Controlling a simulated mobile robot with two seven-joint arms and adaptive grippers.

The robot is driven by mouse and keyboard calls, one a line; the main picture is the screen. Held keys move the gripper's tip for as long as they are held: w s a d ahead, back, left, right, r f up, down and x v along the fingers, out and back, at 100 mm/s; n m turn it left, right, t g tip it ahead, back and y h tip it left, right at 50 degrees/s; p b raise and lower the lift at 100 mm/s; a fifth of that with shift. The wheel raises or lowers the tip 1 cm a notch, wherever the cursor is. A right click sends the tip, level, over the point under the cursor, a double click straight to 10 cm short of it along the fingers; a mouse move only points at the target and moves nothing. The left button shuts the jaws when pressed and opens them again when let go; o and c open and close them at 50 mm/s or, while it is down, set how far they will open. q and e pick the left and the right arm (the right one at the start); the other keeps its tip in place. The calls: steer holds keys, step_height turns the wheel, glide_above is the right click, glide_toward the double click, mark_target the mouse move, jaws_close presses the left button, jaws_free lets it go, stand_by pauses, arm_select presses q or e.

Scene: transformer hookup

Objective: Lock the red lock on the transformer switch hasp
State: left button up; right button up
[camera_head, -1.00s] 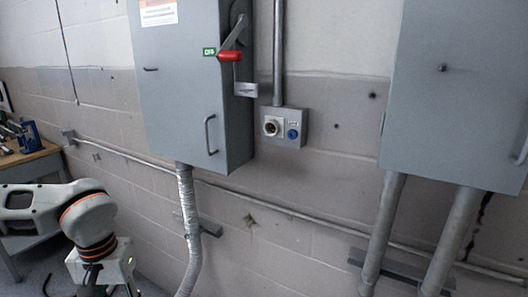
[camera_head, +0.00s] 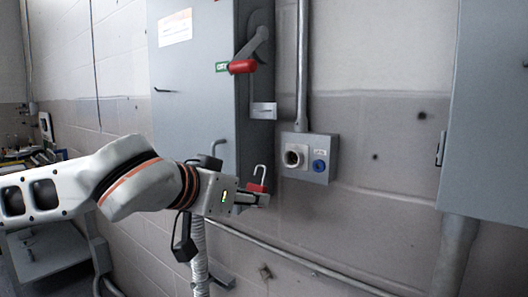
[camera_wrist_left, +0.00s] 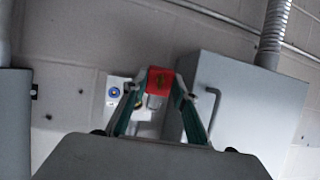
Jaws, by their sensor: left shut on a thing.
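My left gripper (camera_head: 256,199) is shut on the red lock (camera_head: 258,188), which also shows between the fingertips in the left wrist view (camera_wrist_left: 159,80). In the head view the lock's silver shackle points up and looks open on one side. The lock is in front of the lower right edge of the grey switch box (camera_head: 195,95), below the switch lever. The lever has a red grip (camera_head: 242,67) beside a green label. A grey metal bracket (camera_head: 263,110), perhaps the hasp, projects from the box's side, above the lock and apart from it. My right gripper is not in view.
A small outlet box (camera_head: 310,157) with a round socket and a blue plug is right of the lock. A conduit (camera_head: 302,60) runs up from it. Another grey cabinet (camera_head: 485,120) stands at the right. The wall between is clear.

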arm_select(q)
steer(key=s+d+r+t+h+b, duration=0.1)
steer(key=r+h, duration=0.1)
steer(key=r, duration=0.4)
steer(key=s+d+r+m+t+h+b, duration=0.1)
steer(key=d+r+t+h+b, duration=0.1)
steer(key=r, duration=0.4)
steer(key=shift+r, duration=0.4)
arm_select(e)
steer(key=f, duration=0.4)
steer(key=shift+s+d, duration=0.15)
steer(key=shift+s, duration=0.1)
arm_select(q)
steer(key=shift+f, duration=0.1)
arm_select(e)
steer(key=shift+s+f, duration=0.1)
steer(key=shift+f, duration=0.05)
arm_select(q)
steer(key=shift+w, duration=0.1)
steer(key=w, duration=0.2)
steer(key=w+a, duration=0.1)
steer(key=w, duration=0.1)
steer(key=shift+w, duration=0.1)
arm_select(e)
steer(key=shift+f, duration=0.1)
